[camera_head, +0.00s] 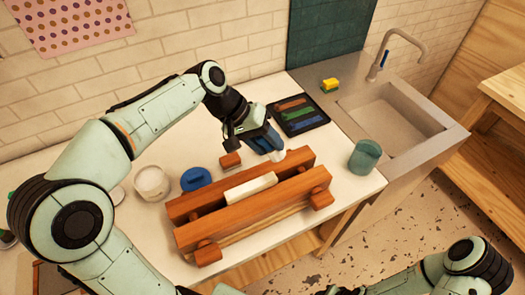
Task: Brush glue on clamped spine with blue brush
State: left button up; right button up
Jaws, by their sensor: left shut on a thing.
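My left gripper (255,137) is shut on the blue brush (263,142), whose pale tip points down to the right. The tip shows just behind the far bar of the wooden clamp (240,221); I cannot tell whether it touches the wood. The clamp lies on the white table with two long reddish bars. A cream-white block with the spine up (249,188) sits between the bars. A white pot (151,182), perhaps the glue, stands left of the clamp beside a round blue lid (196,179). My right gripper is out of view.
A small brown block (230,160) lies behind the clamp. A dark tray (280,118) with brown, green and blue items is at the back. A teal cup (364,157) stands near the table's right end. Beyond are a sink (391,113) and a yellow-green sponge (330,85).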

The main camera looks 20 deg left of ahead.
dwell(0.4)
pick_arm(q)
jog(key=shift+w+d+f+g+y, duration=0.15)
jog(key=shift+d+f+g+y, duration=0.1)
jog(key=shift+y, duration=0.35)
jog(key=shift+w+d+f+g+y, duration=0.1)
jog(key=shift+d+f+g+y, duration=0.15)
jog(key=shift+y, duration=0.35)
jog(key=shift+a, duration=0.1)
